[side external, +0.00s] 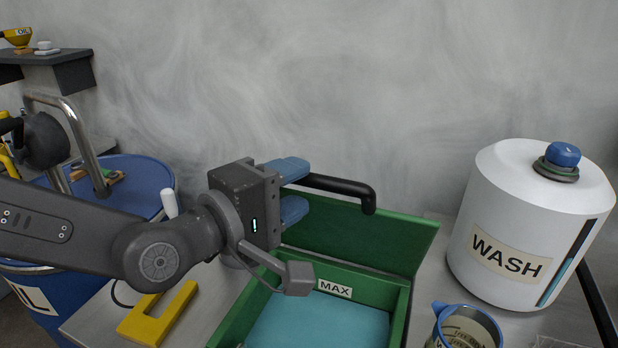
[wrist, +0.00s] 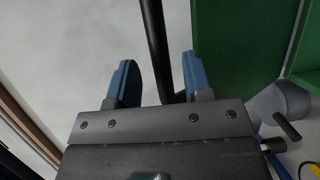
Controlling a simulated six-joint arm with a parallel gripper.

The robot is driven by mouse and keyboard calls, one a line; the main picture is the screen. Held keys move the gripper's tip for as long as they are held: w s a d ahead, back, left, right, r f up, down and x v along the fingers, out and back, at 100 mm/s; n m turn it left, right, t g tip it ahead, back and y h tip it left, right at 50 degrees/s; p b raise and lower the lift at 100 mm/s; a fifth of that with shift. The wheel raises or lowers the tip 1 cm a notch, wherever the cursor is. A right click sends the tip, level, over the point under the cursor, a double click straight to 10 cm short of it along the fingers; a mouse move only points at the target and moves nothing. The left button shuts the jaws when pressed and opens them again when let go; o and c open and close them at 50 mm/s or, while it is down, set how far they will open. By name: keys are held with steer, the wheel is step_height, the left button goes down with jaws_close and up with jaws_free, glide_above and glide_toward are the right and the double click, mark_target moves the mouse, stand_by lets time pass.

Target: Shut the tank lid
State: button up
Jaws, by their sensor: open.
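The green tank (side external: 407,322) stands at the bottom centre of the side view, with blue liquid (side external: 325,326) and a MAX label inside. Its green lid (side external: 365,236) stands raised at the back, so the tank is open. A black handle (side external: 345,188) sticks out from the lid. My gripper (side external: 303,187) is open, with its blue fingers at the handle's left end. In the wrist view, the black handle bar (wrist: 155,45) runs between the spread fingers of my gripper (wrist: 159,62), with visible gaps. The lid also shows there (wrist: 235,45).
A white WASH container (side external: 535,215) stands right of the tank, with a jug (side external: 467,328) in front. A yellow U-shaped piece (side external: 150,320) lies left of the tank. A blue drum (side external: 145,178) and a wall shelf (side external: 60,70) are farther left.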

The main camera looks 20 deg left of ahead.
mark_target(304, 183)
steer(key=shift+x, duration=1.6)
jaws_close()
